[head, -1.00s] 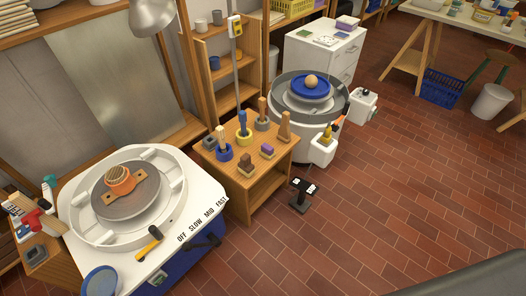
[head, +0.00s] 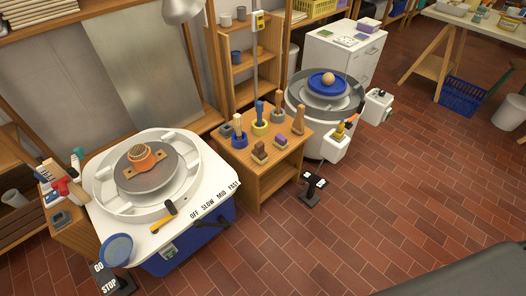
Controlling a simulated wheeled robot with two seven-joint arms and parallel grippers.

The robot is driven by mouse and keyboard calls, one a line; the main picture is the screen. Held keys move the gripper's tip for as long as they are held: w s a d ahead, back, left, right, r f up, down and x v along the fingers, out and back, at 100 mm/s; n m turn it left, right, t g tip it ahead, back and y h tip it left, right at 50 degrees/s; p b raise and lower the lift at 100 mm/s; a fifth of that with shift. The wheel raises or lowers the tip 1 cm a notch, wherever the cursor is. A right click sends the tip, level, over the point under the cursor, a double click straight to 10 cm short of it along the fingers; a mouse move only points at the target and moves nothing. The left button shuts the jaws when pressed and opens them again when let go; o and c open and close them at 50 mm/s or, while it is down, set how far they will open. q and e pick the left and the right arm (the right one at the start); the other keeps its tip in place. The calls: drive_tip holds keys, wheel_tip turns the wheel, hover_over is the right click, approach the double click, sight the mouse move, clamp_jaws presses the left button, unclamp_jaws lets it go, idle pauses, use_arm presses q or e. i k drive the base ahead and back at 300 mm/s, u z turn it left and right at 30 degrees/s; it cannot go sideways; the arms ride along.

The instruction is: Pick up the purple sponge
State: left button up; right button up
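A small purple block (head: 281,138), which looks like the purple sponge, sits on a small base on the low wooden table (head: 264,183) between the two pottery wheels. It is near the table's right front side, next to a brown block (head: 260,147) on a similar base. Another purple item (head: 369,25) lies on top of the white drawer cabinet at the back; I cannot tell what it is. Neither of my grippers shows in the head view.
The far wheel (head: 290,90) holds a ball on a blue disc. Upright tools stand behind the blocks. A pedal (head: 313,185) stands on the brick floor.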

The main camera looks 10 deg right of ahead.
sight(281, 142)
drive_tip(key=u, duration=0.45)
drive_tip(key=k, duration=1.05)
drive_tip(key=z, duration=0.15)
drive_tip(key=i, duration=0.55)
drive_tip(key=z, duration=0.85)
drive_tip(key=i, duration=1.6)
drive_tip(key=u, duration=0.9)
